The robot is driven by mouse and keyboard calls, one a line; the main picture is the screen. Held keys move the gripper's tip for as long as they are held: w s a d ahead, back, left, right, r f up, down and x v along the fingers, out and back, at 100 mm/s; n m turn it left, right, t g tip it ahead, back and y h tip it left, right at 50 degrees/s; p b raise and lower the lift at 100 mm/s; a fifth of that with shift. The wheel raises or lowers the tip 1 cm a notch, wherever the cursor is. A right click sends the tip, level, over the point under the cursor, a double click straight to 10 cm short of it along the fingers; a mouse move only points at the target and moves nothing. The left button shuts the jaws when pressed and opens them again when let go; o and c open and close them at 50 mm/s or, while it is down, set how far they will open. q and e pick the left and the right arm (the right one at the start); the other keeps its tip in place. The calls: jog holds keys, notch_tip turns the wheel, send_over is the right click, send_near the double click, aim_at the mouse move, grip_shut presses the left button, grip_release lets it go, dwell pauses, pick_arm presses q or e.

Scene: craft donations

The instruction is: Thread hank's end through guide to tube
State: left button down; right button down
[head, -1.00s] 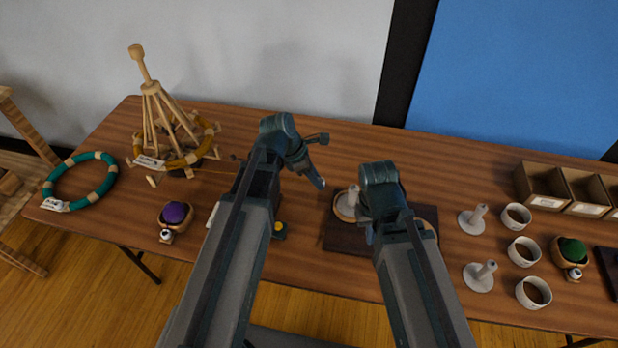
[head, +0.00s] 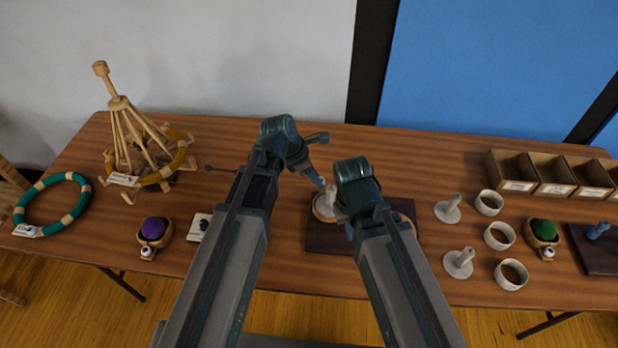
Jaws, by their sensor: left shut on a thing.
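The mustard hank (head: 177,160) sits around the wooden swift (head: 119,103) at the back left. My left gripper (head: 321,182) is shut, with its tips at the pale tube (head: 329,199) on a dark board (head: 325,240); whether they touch it I cannot tell. The hank's end in its jaws is too small to make out. A thin dark rod with a knob (head: 208,168), perhaps part of the guide, shows left of my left arm, which hides the rest. My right gripper (head: 348,229) is mostly hidden behind its own arm.
A teal ring-shaped hank (head: 24,208) lies at the far left, near a purple ball (head: 153,228) in a bowl. The table behind the board is clear.

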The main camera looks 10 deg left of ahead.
aim_at(327, 189)
pick_arm(q)
jog(key=shift+w+d+r, duration=0.15)
jog(key=shift+w+d, duration=0.05)
jog(key=shift+d, duration=0.65)
jog(key=shift+w+d+r, duration=0.15)
jog(key=shift+w+d, duration=0.05)
jog(key=shift+d, duration=0.65)
jog(key=shift+f+b, duration=1)
jog(key=shift+f, duration=0.25)
jog(key=c, duration=0.5)
grip_release()
jog(key=shift+p+v, duration=6.25)
jog(key=shift+v, duration=0.6)
